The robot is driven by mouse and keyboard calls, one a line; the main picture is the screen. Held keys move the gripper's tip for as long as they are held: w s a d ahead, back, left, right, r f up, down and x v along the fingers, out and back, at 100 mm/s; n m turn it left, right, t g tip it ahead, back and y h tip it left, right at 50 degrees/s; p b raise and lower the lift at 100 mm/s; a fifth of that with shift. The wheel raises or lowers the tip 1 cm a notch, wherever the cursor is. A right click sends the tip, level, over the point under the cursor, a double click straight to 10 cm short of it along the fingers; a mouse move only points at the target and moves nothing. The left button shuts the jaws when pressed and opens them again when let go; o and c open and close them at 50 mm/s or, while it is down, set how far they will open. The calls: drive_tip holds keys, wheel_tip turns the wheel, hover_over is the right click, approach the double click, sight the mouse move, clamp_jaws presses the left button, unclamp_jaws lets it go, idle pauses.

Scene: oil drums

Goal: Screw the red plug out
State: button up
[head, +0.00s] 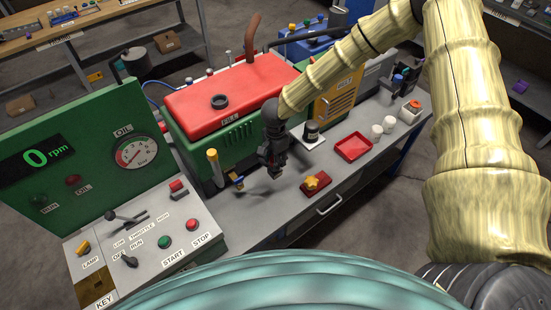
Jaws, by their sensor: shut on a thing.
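My gripper (271,171) is dark and points down over the grey bench, in front of the green machine. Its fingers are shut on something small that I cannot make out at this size. I cannot identify the red plug for certain; my gripper may hide it. The green machine (240,137) has a red top (200,112) with a black round cap (219,101). A small brass and blue fitting (238,182) sits low on its front, left of my gripper. A red block with a yellow star knob (312,183) lies on the bench to the right.
A red tray (354,147), a dark jar (311,132) and white containers (377,131) stand to the right on the bench. A yellow-topped tube (213,157) rises left of my gripper. A green control panel (75,155) reading 0 rpm fills the left.

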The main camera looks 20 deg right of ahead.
drive_tip(key=n, duration=0.4)
drive_tip(key=shift+n, duration=1)
drive_tip(key=shift+n, duration=1.2)
drive_tip(key=shift+w+a+n, duration=0.1)
drive_tip(key=shift+n, duration=1.1)
clamp_jaws()
drive_tip(key=shift+n, duration=0.8)
drive_tip(key=n, duration=0.3)
drive_tip(key=shift+n, duration=1.6)
